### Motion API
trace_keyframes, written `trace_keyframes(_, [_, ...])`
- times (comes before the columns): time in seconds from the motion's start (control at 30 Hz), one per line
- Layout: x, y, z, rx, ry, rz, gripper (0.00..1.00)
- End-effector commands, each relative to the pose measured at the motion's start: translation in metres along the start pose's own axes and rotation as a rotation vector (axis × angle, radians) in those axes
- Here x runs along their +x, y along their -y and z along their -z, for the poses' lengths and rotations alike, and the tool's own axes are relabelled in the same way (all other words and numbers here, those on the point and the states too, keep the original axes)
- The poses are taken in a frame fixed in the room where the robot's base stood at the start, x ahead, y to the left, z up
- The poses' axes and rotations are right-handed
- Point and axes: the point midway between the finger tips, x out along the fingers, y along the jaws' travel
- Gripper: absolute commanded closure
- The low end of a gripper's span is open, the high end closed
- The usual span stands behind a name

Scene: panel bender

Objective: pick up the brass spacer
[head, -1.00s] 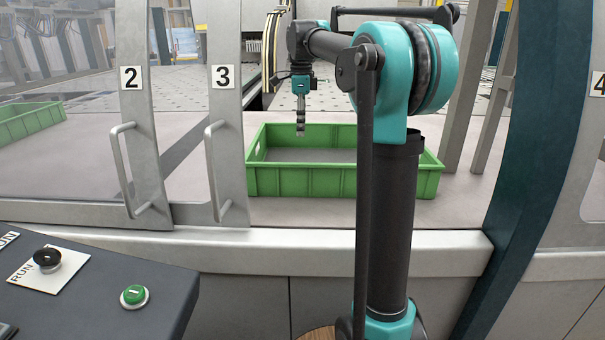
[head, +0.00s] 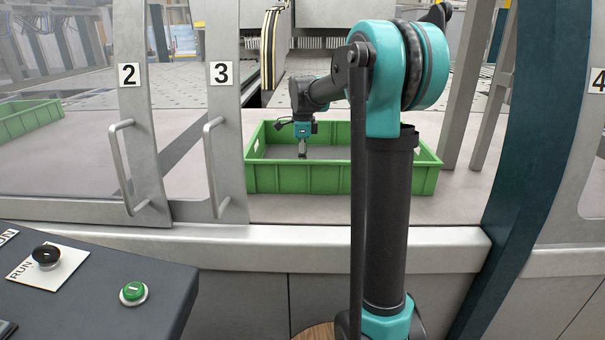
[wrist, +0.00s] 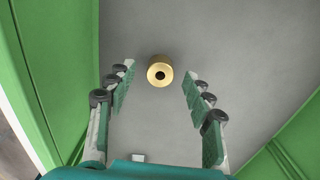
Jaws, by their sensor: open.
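The brass spacer (wrist: 160,71) is a short gold ring with a dark centre hole. In the wrist view it lies on the grey floor of the green crate. My gripper (wrist: 158,72) is open and empty. Its two fingers stand left and right of the spacer in the picture, apart from it. In the head view my gripper (head: 302,152) points down inside the green crate (head: 290,178). The spacer cannot be seen in the head view, where the crate's front wall hides part of the floor.
The crate walls (wrist: 52,75) rise close on the left in the wrist view and at lower right. A small pale object (wrist: 138,158) shows near my gripper's base. Door frames with handles (head: 217,165) stand left of the crate. A second green crate (head: 28,122) is further left.

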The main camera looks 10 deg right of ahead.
Motion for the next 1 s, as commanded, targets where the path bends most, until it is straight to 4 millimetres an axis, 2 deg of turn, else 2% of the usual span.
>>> trace_keyframes(0.13, [0.0144, 0.0001, -0.0006, -0.001, 0.0, 0.0, 0.48])
trace_keyframes(0.4, [0.0164, 0.0, -0.0007, -0.001, 0.0, 0.0, 0.49])
trace_keyframes(0.8, [0.0162, 0.0, -0.0007, -0.001, 0.0, 0.0, 0.99])
trace_keyframes(1.0, [0.0161, 0.0, -0.0007, -0.001, 0.0, 0.0, 1.0])
